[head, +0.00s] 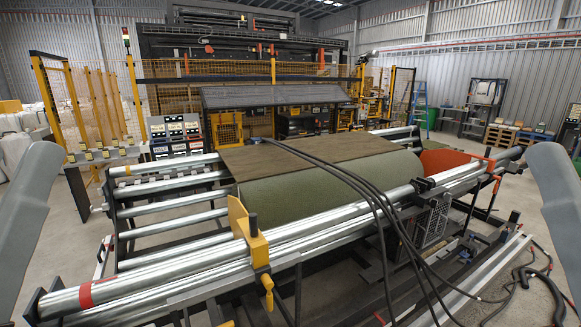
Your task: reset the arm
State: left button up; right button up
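My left arm (30,210) shows as a smooth grey link at the left edge. My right arm (558,205) shows as a similar grey link at the right edge. Both are cut off by the picture's borders, and neither gripper is in view. Neither visible link touches the turf roll (290,200), a large green roll with a brown flat sheet (310,152) over its top, lying on the roller frame in the middle.
Shiny metal rollers (170,212) and long front bars (330,232) span the frame. A yellow bracket (248,232) stands on the front bar. Black hoses (385,215) cross the right-hand side and trail to the floor. An orange-red end plate (447,161) stands right of the roll.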

notch_tip(320, 180, up, 23)
jog(key=p, duration=1.9)
jog(key=shift+r+p, duration=0.15)
jog(key=shift+p, duration=0.25)
